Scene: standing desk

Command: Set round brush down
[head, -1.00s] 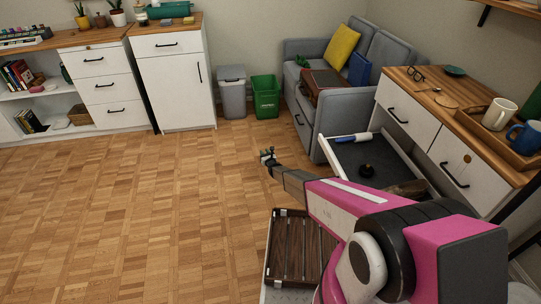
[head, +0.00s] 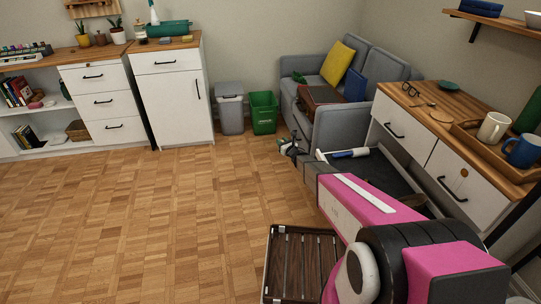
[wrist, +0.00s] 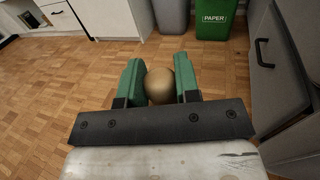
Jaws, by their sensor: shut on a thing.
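My gripper (wrist: 160,85) has green fingers shut on the round brush (wrist: 159,86). In the wrist view only a smooth, round gold-brown part of it shows between the fingers; the rest is hidden. In the head view my gripper (head: 291,144) is at the end of my outstretched pink arm, in front of the grey sofa and near the left end of an open dark-lined drawer (head: 386,180). The brush is too small to make out there. I cannot tell its height above the floor.
A blue-and-white roller (head: 350,153) lies in the drawer. The desk (head: 447,94) holds glasses, mugs (head: 523,150) and a tray. A green bin (head: 263,113) and grey bin (head: 230,110) stand beyond. A dark slatted tray (head: 269,265) is below my arm. Floor at left is clear.

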